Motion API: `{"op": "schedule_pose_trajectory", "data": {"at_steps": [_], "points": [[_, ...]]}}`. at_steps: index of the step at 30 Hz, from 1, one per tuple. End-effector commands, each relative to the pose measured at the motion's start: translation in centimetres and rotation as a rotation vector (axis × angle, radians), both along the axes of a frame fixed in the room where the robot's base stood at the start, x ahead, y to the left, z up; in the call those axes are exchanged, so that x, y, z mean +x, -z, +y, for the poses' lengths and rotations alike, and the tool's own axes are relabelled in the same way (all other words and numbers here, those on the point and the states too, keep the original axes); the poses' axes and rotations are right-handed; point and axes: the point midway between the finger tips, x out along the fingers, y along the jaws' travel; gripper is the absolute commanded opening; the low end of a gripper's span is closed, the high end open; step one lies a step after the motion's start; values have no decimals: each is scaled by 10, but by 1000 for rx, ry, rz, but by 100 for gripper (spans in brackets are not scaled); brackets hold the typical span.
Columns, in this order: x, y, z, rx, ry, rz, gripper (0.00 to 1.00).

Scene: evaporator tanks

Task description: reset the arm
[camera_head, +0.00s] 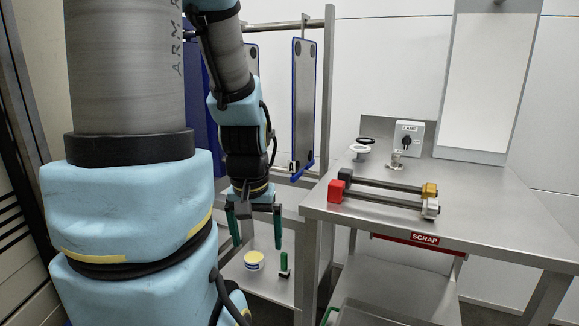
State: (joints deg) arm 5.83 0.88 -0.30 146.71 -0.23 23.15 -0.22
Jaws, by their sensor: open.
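My arm with light blue covers fills the left side of the view and reaches down in front of the rack. My gripper (255,228) hangs at its end, pointing down. Its two green-sided fingers are spread apart with nothing visible between them. It is left of the steel table (480,235) and above a low shelf (268,287). A yellow-and-white tub (254,260) stands on that shelf below the fingers.
A small green-topped item (284,265) stands beside the tub. Blue-edged panels (304,100) hang from the rack. The table holds red- and black-ended rods (380,203), a lamp switch box (407,138) and small fittings (361,149). Its front right is clear. A SCRAP label (424,239) marks its front.

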Motion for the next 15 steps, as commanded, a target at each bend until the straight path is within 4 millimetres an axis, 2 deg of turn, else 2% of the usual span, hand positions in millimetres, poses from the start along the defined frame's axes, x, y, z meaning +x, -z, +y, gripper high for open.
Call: {"op": "schedule_pose_trajectory", "data": {"at_steps": [1,8,9,15], "points": [[-1,11,0,0,0,5,95],[-5,32,0,2,0,25,95],[-4,16,0,1,0,23,95],[-4,-6,0,1,0,23,95]]}}
